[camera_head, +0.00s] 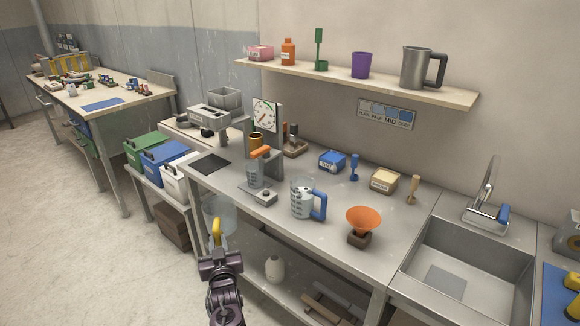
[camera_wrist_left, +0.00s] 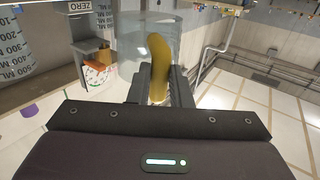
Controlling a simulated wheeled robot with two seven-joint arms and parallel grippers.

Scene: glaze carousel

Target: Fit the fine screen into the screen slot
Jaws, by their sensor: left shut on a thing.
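My left gripper (camera_head: 218,248) is shut on a yellow thing (camera_head: 217,229), a rounded handle-like piece that sticks up from the jaws. In the left wrist view the same yellow piece (camera_wrist_left: 158,62) stands between the two fingers (camera_wrist_left: 160,90). I cannot tell whether it belongs to the fine screen; no mesh shows on it. The gripper is low in front of the steel counter (camera_head: 330,235), near a clear cylinder (camera_head: 219,213) beside the counter's left end. I cannot make out the screen slot. My right gripper is not in view.
On the counter stand a measuring jug with a blue handle (camera_head: 303,200), an orange funnel (camera_head: 363,219), a small stand with a clear beaker (camera_head: 257,173) and a dial (camera_head: 264,115). A sink (camera_head: 465,262) is at right. Coloured bins (camera_head: 165,154) stand at left. Open floor lies left.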

